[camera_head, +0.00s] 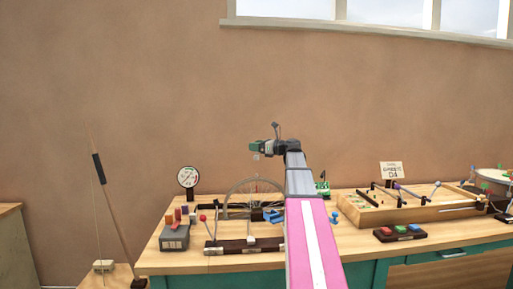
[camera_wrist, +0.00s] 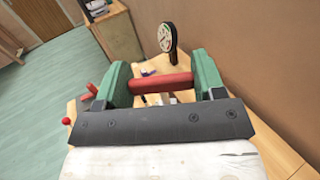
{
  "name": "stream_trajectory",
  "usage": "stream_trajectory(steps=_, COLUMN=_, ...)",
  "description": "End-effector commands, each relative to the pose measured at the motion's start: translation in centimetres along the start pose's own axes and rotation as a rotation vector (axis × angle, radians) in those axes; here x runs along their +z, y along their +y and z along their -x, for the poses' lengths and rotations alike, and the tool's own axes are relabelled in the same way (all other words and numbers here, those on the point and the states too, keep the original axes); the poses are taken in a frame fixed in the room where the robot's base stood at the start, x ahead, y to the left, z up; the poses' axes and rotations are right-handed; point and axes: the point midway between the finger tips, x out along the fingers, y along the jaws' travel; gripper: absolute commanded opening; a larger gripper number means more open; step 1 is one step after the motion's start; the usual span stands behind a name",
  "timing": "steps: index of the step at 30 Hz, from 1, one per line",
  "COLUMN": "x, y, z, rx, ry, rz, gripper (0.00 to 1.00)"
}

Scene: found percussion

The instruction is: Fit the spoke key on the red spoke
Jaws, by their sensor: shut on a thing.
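My gripper (camera_head: 258,147) is raised in front of the wall, above the bench and left of my arm's end. In the wrist view its green fingers (camera_wrist: 162,82) stand apart with a red bar (camera_wrist: 160,83) between them. The bar appears to be the held spoke key, but its shape is partly hidden by the fingers. A small pale piece hangs below the gripper in the head view. The wheel (camera_head: 231,190) stands on the bench below, partly behind other things. A thin red spoke (camera_head: 257,187) shows near its middle. The gripper is well above the wheel, apart from it.
A round dial (camera_head: 188,177) stands at the back left, with a grey box of blocks (camera_head: 174,237) before it. Blue pieces (camera_head: 272,215) lie near the wheel. A wooden tray (camera_head: 385,212) with rods fills the right. The air around my gripper is clear.

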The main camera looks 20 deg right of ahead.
Motion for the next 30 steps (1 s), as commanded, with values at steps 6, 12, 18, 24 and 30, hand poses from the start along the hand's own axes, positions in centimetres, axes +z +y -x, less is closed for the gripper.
stream_trajectory(steps=6, x=-0.8, y=0.0, z=0.0, rx=0.0, ry=0.0, rz=0.0, gripper=0.39)
stream_trajectory(steps=12, x=-2.3, y=0.0, z=0.0, rx=0.0, ry=0.0, rz=-0.001, gripper=0.39)
stream_trajectory(steps=18, x=-4.0, y=0.0, z=0.0, rx=0.0, ry=0.0, rz=-0.001, gripper=0.39)
stream_trajectory(steps=24, x=-5.4, y=0.0, z=0.0, rx=0.0, ry=0.0, rz=0.0, gripper=0.39)
stream_trajectory(steps=30, x=-5.7, y=0.0, z=0.0, rx=0.0, ry=-0.001, rz=0.0, gripper=0.39)
